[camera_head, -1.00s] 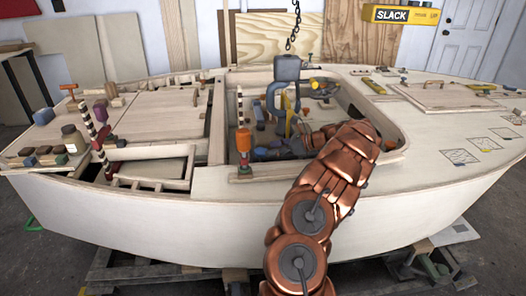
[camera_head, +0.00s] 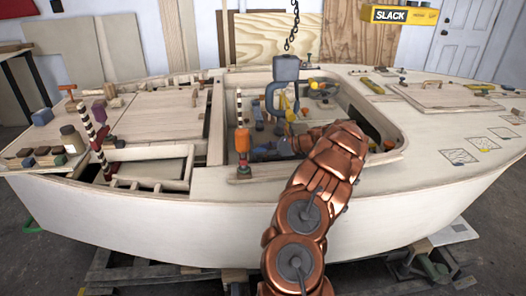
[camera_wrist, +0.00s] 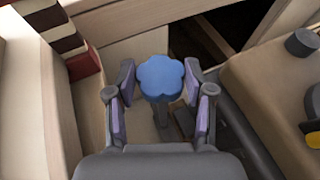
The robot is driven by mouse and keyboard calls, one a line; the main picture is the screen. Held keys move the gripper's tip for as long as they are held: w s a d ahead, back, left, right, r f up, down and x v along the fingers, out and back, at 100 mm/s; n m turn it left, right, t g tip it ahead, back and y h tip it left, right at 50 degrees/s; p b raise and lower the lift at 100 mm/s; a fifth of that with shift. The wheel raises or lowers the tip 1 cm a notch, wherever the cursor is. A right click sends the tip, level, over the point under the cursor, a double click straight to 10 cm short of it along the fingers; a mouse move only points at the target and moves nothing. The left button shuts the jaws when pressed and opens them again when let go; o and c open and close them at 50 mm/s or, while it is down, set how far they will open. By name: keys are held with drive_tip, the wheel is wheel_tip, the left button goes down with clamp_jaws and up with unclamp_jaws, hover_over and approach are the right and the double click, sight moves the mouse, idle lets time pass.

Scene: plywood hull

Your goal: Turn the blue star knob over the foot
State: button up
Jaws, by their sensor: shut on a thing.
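The blue star knob (camera_wrist: 161,77) shows in the wrist view as a lobed blue head on a dark stem. My gripper (camera_wrist: 161,88) has one finger on each side of it, with the purple pads facing the knob, and is shut on it. The foot below the knob is mostly hidden by the knob and the gripper. In the head view my copper arm reaches into the open cockpit of the hull (camera_head: 350,232), and the arm and cockpit edge hide the knob there.
A striped post (camera_wrist: 72,45) stands at upper left in the wrist view. A grey hook block (camera_head: 287,68) hangs on a chain over the cockpit. Several small objects lie on the left deck.

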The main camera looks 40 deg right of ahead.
clamp_jaws()
drive_tip(key=shift+r+m+t+h+p, duration=0.25)
drive_tip(key=shift+m+t+h+p, duration=0.05)
drive_tip(key=shift+m+h, duration=0.1)
drive_tip(key=shift+f+m+h, duration=0.25)
drive_tip(key=shift+m+h, duration=0.15)
drive_tip(key=o, duration=0.9)
unclamp_jaws()
drive_tip(key=shift+c, duration=0.2)
wheel_tip(320, 180, up, 10)
